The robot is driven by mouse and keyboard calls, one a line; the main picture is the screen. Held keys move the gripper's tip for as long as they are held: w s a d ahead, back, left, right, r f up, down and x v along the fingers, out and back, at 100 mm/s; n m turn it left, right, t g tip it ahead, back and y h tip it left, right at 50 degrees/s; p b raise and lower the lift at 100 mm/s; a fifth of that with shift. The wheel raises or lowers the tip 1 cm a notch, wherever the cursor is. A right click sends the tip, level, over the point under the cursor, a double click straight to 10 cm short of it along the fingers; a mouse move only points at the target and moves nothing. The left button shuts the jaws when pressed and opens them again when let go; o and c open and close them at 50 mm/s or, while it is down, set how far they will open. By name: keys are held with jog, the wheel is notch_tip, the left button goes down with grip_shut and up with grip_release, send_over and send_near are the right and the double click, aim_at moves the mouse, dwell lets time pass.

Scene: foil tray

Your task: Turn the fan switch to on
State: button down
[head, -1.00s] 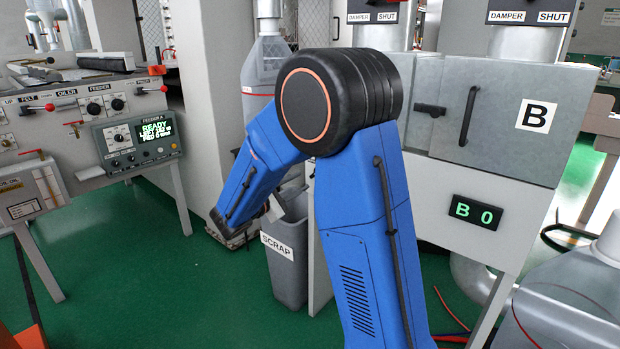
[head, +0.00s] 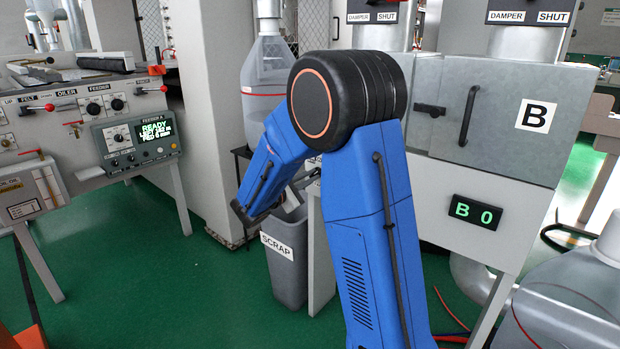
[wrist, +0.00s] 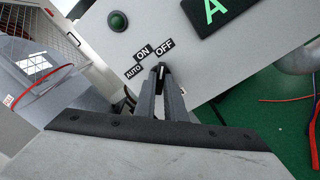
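In the wrist view a light panel carries a dark rotary switch (wrist: 161,69) with a pale pointer mark and the labels AUTO, ON and OFF around it. The pointer seems to face the OFF label (wrist: 165,48). The ON label (wrist: 143,52) is left of it. The two dark fingers of my gripper (wrist: 160,76) reach up to the switch, with a narrow gap between them. The tips overlap the switch in this view, and I cannot tell whether they grip it. In the head view my blue arm hides the switch, and the gripper is not clearly seen.
A grey SCRAP bin (head: 287,265) stands below my forearm. The B cabinet (head: 500,115) is at right, the feeder console (head: 138,137) at left.

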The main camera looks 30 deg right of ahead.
jog(key=shift+m, duration=0.3)
jog(key=m, duration=0.4)
jog(key=shift+m, duration=2)
jog(key=c, duration=1.8)
grip_release()
jog(key=shift+s+a, duration=0.1)
jog(key=v, duration=1.7)
jog(key=shift+a, duration=0.1)
